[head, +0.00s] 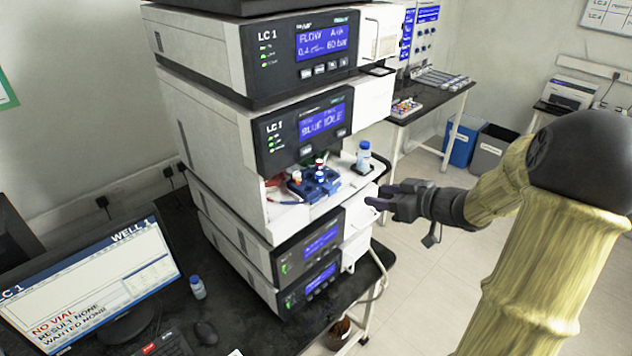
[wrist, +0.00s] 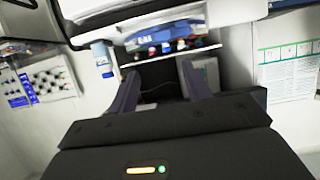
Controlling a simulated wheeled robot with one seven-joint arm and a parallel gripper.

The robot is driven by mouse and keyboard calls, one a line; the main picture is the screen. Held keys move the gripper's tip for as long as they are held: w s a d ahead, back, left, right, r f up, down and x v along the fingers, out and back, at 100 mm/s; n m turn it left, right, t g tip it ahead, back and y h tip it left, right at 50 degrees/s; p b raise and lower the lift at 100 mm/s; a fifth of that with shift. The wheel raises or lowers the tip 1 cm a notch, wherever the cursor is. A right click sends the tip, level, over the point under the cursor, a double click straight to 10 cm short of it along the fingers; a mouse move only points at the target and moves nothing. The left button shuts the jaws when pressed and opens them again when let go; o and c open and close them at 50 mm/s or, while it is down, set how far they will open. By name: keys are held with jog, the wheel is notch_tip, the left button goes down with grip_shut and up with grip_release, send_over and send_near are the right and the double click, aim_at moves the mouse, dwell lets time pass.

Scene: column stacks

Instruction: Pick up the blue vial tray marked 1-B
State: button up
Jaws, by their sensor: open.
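The blue vial tray (head: 326,187) sits in the open bay of the instrument stack in the head view, with a few coloured-cap vials in it. In the wrist view the blue tray (wrist: 190,30) shows at the top, with a pale marking on its side that I cannot read surely. My gripper (head: 376,196) is to the right of the bay, outside it and apart from the tray. In the wrist view my gripper (wrist: 160,82) has its two fingers spread with nothing between them.
A blue-capped bottle (head: 363,158) stands at the bay's right side, near my gripper; a bottle (wrist: 102,58) also shows in the wrist view. Instrument modules (head: 255,60) close the bay above and below. A monitor (head: 90,285) stands on the black bench.

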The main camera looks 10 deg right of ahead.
jog(key=p, duration=0.2)
send_near(334, 191)
jog(key=x, duration=0.4)
jog(key=shift+w+d+r, duration=0.15)
jog(key=shift+w+r, duration=0.15)
jog(key=shift+w, duration=0.15)
jog(key=shift+s, duration=0.1)
jog(key=shift+w+a+f, duration=0.15)
jog(key=shift+w+a, duration=0.1)
jog(key=shift+a, duration=0.1)
jog(key=p+x, duration=0.1)
jog(key=x, duration=0.2)
jog(key=shift+a+f+p, duration=0.25)
jog(key=shift+p, duration=0.1)
jog(key=shift+w+a+f, duration=0.25)
jog(key=shift+w+f, duration=0.05)
jog(key=shift+w, duration=0.05)
jog(key=shift+s, duration=0.1)
jog(key=shift+c, duration=0.2)
